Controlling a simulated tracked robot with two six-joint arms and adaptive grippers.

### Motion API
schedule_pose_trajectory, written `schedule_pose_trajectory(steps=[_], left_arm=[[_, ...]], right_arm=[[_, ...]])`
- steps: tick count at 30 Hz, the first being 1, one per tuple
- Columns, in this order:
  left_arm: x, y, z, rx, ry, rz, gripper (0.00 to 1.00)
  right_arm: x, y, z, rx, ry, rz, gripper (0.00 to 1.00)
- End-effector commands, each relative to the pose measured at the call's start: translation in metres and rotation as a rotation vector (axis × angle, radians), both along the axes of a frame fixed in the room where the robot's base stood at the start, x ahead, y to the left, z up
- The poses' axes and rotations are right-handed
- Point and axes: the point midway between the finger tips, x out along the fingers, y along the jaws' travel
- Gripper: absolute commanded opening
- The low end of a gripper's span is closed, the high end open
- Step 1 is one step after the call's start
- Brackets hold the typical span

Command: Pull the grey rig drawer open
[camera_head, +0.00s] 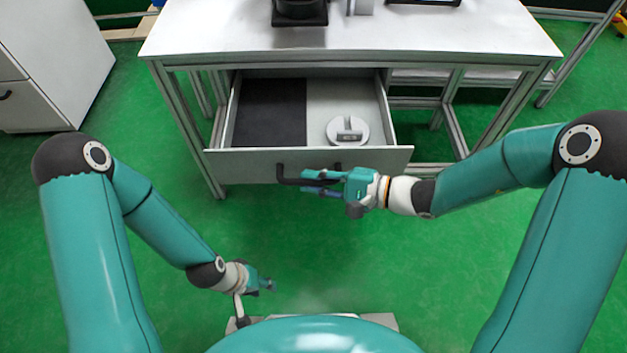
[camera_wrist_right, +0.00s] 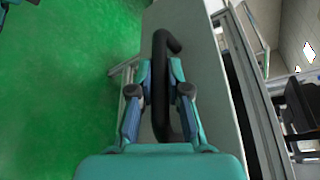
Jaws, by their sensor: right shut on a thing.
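The grey rig drawer (camera_head: 235,166) under the white table stands pulled out, its inside visible from above. Its dark bar handle (camera_head: 290,181) is on the front panel. My right gripper (camera_head: 318,182) is at the handle and shut on it; in the right wrist view the two fingers (camera_wrist_right: 160,92) close around the dark handle (camera_wrist_right: 161,55). Inside the drawer are a dark left section, a light right section and a round white object (camera_head: 340,128) with a grey block on it. My left gripper (camera_head: 268,285) hangs low, away from the drawer; its finger opening is too small to tell.
The white table (camera_head: 400,35) above the drawer carries dark equipment at its back edge. A white cabinet (camera_head: 60,50) stands at the left. The green floor in front of the drawer is free between my arms.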

Motion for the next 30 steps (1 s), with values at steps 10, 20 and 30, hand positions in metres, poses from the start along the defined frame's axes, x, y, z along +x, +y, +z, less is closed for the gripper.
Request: schedule_pose_trajectory(steps=[10, 20, 30], left_arm=[[0.0, 0.0, 0.0, 0.0, 0.0, 0.0, 0.4], [0.0, 0.0, 0.0, 0.0, 0.0, 0.0, 0.4], [0.0, 0.0, 0.001, 0.0, 0.0, 0.0, 0.4]], right_arm=[[0.003, -0.002, -0.002, -0.007, 0.003, -0.009, 0.24], [0.002, 0.001, -0.001, -0.003, 0.001, 0.0, 0.41], [-0.006, -0.022, 0.005, -0.002, 0.0, -0.003, 0.41]])
